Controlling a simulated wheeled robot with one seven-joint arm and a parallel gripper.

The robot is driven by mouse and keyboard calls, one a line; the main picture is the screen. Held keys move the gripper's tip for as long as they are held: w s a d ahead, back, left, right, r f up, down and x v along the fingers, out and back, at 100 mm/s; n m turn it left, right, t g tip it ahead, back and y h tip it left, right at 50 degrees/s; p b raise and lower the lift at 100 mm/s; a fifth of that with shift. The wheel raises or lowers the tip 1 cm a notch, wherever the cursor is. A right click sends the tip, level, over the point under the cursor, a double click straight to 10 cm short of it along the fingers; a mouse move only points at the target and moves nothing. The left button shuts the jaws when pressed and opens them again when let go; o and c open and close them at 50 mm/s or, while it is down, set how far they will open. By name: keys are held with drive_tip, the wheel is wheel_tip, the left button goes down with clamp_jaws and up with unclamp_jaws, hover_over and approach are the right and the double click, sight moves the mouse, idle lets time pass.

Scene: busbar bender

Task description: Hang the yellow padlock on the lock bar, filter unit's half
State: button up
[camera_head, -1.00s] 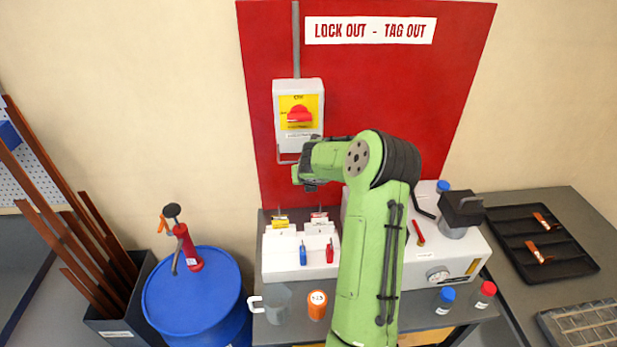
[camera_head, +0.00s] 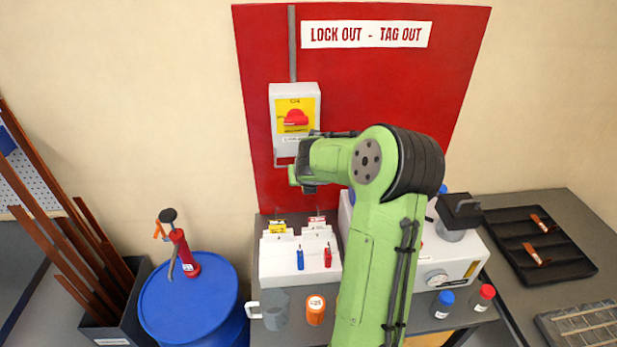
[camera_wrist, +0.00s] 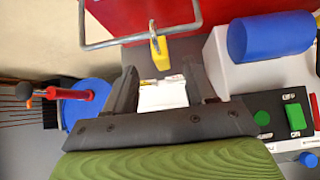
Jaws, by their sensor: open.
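The yellow padlock (camera_wrist: 160,53) is in the wrist view, with its shackle around the lower rod of the grey lock bar (camera_wrist: 112,42). It hangs right of the rod's middle in that view. My gripper (camera_wrist: 160,73) is open, its two fingers on either side below the padlock and apart from it. In the head view my gripper (camera_head: 303,180) is just below the switch box (camera_head: 295,128) with the red handle. There the lock bar (camera_head: 276,157) shows only at its left end, and my arm hides the yellow padlock.
A white rack (camera_head: 275,275) with a blue padlock (camera_head: 300,259) and a red padlock (camera_head: 327,257) stands below. A grey mug (camera_head: 275,308) and an orange container (camera_head: 315,310) are in front. A white machine (camera_head: 455,275) is on the right, a blue drum (camera_head: 185,305) on the left.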

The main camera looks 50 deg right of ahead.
drive_tip(key=b+v, duration=0.2)
drive_tip(key=v, duration=0.7)
drive_tip(key=shift+f, duration=0.1)
drive_tip(key=s+a+n+g, duration=0.1)
drive_tip(key=s+a+n, duration=0.1)
drive_tip(key=a+n, duration=0.8)
drive_tip(key=s+a+n+g, duration=0.1)
drive_tip(key=s+a+n, duration=0.1)
drive_tip(key=a+n, duration=0.8)
drive_tip(key=s+a+n+y, duration=0.2)
drive_tip(key=s+n, duration=0.3)
drive_tip(key=n, duration=0.3)
drive_tip(key=s+a+n+y, duration=0.2)
drive_tip(key=s+a+n, duration=0.2)
drive_tip(key=n, duration=0.4)
drive_tip(key=s+a+r+n+y, duration=0.1)
drive_tip(key=s+a+n, duration=0.2)
drive_tip(key=s+n, duration=0.3)
drive_tip(key=shift+a+n+t+y, duration=0.3)
drive_tip(key=shift+n+t+y, duration=0.1)
drive_tip(key=shift+n, duration=0.6)
drive_tip(key=shift+r, duration=0.1)
